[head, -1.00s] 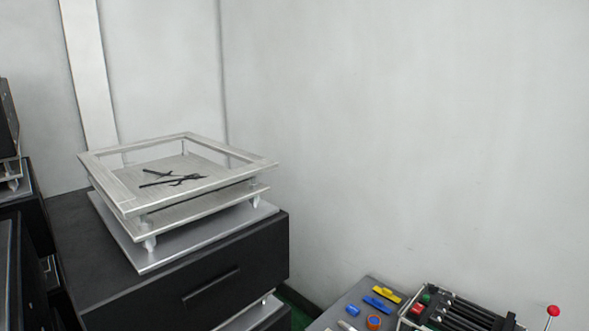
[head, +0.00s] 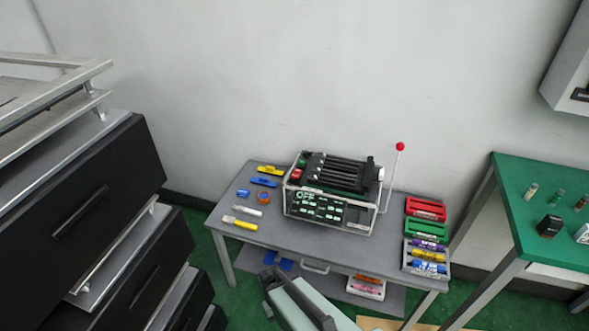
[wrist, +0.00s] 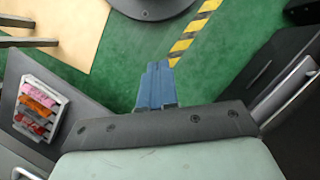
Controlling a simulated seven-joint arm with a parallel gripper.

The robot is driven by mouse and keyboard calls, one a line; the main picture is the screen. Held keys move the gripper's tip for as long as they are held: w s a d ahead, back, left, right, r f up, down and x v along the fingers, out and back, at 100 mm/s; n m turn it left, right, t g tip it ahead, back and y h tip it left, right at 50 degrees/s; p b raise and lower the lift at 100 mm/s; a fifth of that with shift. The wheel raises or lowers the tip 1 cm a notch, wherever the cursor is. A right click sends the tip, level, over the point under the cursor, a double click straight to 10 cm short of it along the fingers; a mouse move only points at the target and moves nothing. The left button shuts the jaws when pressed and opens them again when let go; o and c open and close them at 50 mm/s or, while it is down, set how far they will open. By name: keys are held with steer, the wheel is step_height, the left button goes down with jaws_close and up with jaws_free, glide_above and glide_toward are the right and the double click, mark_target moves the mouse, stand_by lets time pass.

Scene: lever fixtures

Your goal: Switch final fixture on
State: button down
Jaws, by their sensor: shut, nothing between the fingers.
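The lever fixture (head: 327,208) stands on the grey table. It is a box with dark bars on top and a front panel that reads OFF in green. A thin metal lever (head: 392,178) with a red ball knob (head: 400,146) rises nearly upright from its right side. My gripper (wrist: 157,68) shows in the wrist view with its blue fingers together and nothing between them, above the green floor. In the head view my arm is at the bottom centre, in front of the table, below and apart from the lever. The fixture is outside the wrist view.
Small tools and coloured parts lie on the table's left (head: 222,202). Red and green trays (head: 426,209) and a rack of coloured items (head: 428,256) stand at its right. Black drawers (head: 85,225) are at left, a green table (head: 510,200) at right. The wall behind is bare.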

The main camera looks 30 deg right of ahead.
steer(key=w+d+r+t, duration=0.1)
steer(key=w+r+t, duration=0.2)
steer(key=w+r, duration=1)
step_height(320, 180, up, 32)
steer(key=m+t, duration=0.1)
steer(key=m, duration=0.8)
glide_above(295, 175)
steer(key=shift+r, duration=0.15)
step_height(295, 175, down, 14)
steer(key=shift+a+f, duration=0.1)
